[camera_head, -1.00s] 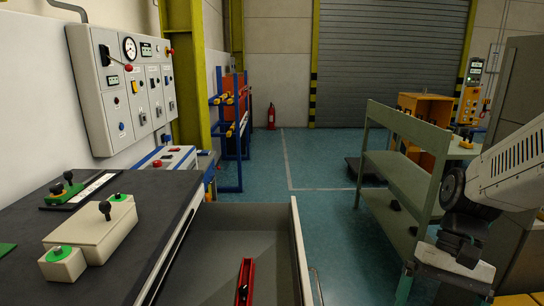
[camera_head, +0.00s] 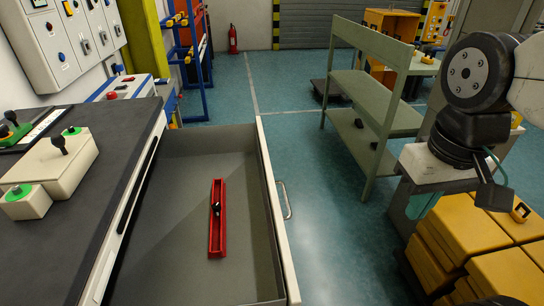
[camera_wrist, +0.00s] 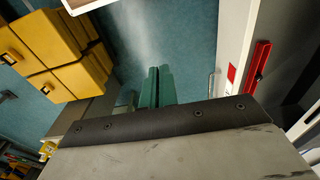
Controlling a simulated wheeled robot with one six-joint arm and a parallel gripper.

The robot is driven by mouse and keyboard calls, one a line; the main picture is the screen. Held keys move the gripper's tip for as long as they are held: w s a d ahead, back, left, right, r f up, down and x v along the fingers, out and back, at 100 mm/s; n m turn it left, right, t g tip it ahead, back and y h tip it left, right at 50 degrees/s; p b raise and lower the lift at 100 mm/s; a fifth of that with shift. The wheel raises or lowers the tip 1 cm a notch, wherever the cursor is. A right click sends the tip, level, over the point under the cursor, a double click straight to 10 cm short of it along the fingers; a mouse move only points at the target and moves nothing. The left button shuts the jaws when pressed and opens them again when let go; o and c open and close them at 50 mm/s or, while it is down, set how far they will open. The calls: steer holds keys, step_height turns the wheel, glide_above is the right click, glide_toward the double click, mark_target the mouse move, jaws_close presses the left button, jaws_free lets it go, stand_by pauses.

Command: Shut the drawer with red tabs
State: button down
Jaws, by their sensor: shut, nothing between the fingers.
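The drawer (camera_head: 277,210) stands pulled out from the dark-topped bench in the head view. It is grey inside with a pale front and a bar handle (camera_head: 285,199). A narrow red holder (camera_head: 218,218) with a small dark object lies inside. In the wrist view the drawer front (camera_wrist: 236,45) is at the upper right, with a red tab (camera_wrist: 231,75) on it and the handle (camera_wrist: 211,86) beside it. My gripper (camera_wrist: 156,87) shows as green fingers, shut and empty, left of the handle and apart from it. The drawer's far runners are hidden.
The bench top (camera_head: 75,190) carries pale boxes with green and black knobs. A green shelf rack (camera_head: 375,95) stands beyond the drawer. Yellow boxes (camera_head: 480,245) are stacked at the lower right. Blue floor (camera_head: 345,245) is clear between drawer and boxes.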

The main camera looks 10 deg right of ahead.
steer(key=w+a+f+m+g+y, duration=0.35)
steer(key=w+f, duration=0.35)
steer(key=w, duration=0.4)
steer(key=m+t+y, duration=0.3)
steer(key=m+y, duration=0.3)
steer(key=m, duration=0.8)
glide_toward(282, 183)
step_height(282, 183, up, 2)
steer(key=s+a, duration=0.1)
steer(key=s, duration=0.2)
steer(key=shift+h, duration=0.25)
steer(key=x, duration=0.9)
steer(key=shift+a+r, duration=0.15)
steer(key=shift+a, duration=0.2)
